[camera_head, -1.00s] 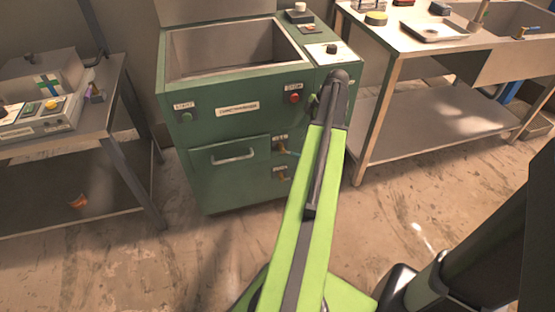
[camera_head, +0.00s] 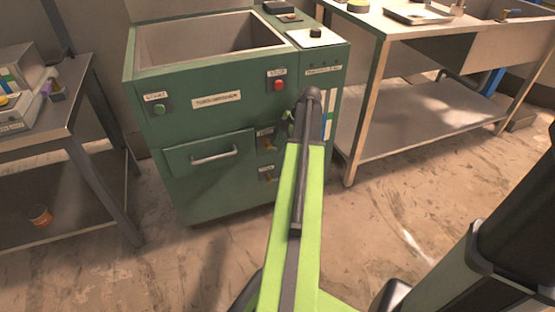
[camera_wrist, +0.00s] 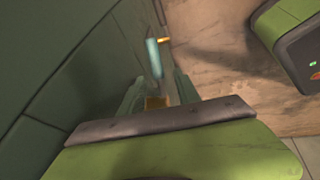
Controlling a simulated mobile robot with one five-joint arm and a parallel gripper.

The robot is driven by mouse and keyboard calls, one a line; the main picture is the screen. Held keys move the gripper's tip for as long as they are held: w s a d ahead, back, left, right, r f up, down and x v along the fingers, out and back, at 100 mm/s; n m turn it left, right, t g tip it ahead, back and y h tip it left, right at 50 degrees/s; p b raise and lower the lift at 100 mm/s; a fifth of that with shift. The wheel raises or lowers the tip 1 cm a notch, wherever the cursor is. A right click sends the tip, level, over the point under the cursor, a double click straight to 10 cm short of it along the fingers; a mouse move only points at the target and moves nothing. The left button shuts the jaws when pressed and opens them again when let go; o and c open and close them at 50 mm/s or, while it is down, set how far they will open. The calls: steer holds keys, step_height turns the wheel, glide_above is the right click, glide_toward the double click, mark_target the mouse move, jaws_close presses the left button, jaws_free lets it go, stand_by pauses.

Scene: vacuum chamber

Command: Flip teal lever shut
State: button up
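The teal lever (camera_wrist: 154,58) shows in the wrist view as a short teal bar beside the green cabinet front, with a small brass piece (camera_wrist: 164,40) at its far end. A brass block (camera_wrist: 156,103) shows nearer, between my fingers. My gripper (camera_wrist: 158,88) is open, its two dark green fingers apart. The teal lever lies beyond the fingertips, and no contact shows. In the head view, an upper brass fitting (camera_head: 268,146) and a lower brass fitting (camera_head: 269,179) sit on the cabinet (camera_head: 215,185) front. My arm hides most of the gripper and the teal lever there.
The cabinet has a green button (camera_head: 159,108), a red button (camera_head: 278,85) and a drawer-like panel with a handle (camera_head: 214,155). A metal table (camera_head: 366,100) stands close on the right, and another (camera_head: 62,130) on the left. The floor in front is clear.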

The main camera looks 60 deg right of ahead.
mark_target(277, 150)
steer(key=b+x, duration=0.1)
steer(key=x, duration=0.2)
steer(key=shift+f+b, duration=0.2)
steer(key=shift+b, duration=0.2)
steer(key=shift+c, duration=0.5)
steer(key=c, duration=0.7)
jaws_close()
